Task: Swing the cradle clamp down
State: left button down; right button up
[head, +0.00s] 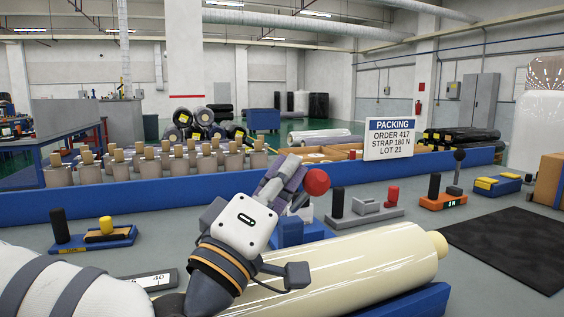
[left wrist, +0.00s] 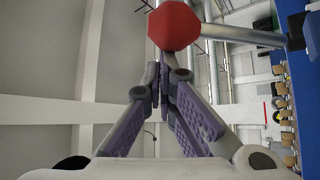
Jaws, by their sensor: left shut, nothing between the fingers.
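The cradle clamp shows as a red ball knob (head: 316,182) above the blue cradle (head: 430,303). In the left wrist view the knob (left wrist: 174,25) sits on a grey rod (left wrist: 245,36) that runs right to a dark bracket (left wrist: 296,31). A cream wrapped roll (head: 365,262) lies in the cradle. My left gripper (head: 288,172) is shut and empty, its purple fingers close to the knob. In the left wrist view its fingertips (left wrist: 163,72) meet just below the knob; I cannot tell whether they touch it. The rod is mostly hidden in the head view.
A strapping tool with a yellow knob (head: 106,226) stands at the left. A grey fixture (head: 366,210), an orange device (head: 443,201) and a black mat (head: 512,243) lie to the right. A long blue barrier (head: 130,204) and a packing sign (head: 389,140) stand behind.

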pick_arm(q)
jog(key=shift+s+d+f, duration=0.2)
jog(key=shift+s+f, duration=0.4)
jog(key=shift+f, duration=0.05)
pick_arm(e)
jog(key=shift+s+d, duration=0.1)
jog(key=shift+s, duration=0.2)
pick_arm(q)
jog(key=v, duration=1.2)
jog(key=shift+s, duration=0.1)
